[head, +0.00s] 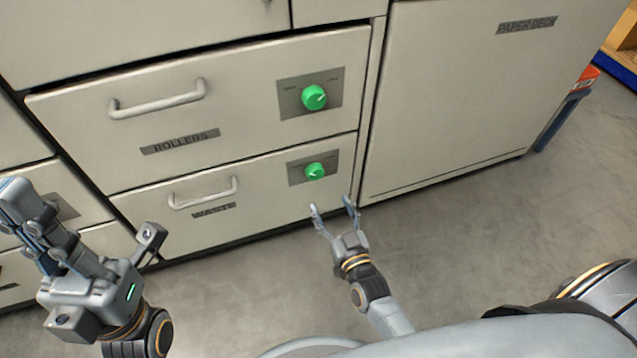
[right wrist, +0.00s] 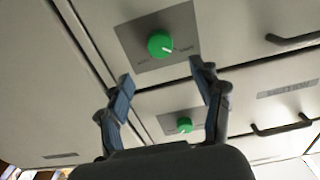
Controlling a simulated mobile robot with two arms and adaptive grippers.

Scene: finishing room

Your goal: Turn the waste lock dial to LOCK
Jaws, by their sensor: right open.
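The waste lock dial (head: 315,171) is a round green knob on a grey plate at the right of the WASTE drawer (head: 265,210). In the right wrist view, which is upside down, it is the nearer, upper green knob (right wrist: 160,43). Its white mark there points toward the lower right, toward one plate label too small to read. My right gripper (head: 333,207) is open and empty, a little below and right of the dial, apart from it. In the right wrist view its fingertips (right wrist: 162,75) spread on either side below that knob. My left gripper (head: 84,212) is open and empty at the left.
Above is the ROLLERS drawer (head: 240,115) with a similar green dial (head: 314,97). Bar handles (head: 205,193) stick out left of the dials. The PAPER DECK panel (head: 455,100) stands to the right. Bare floor (head: 460,235) lies in front.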

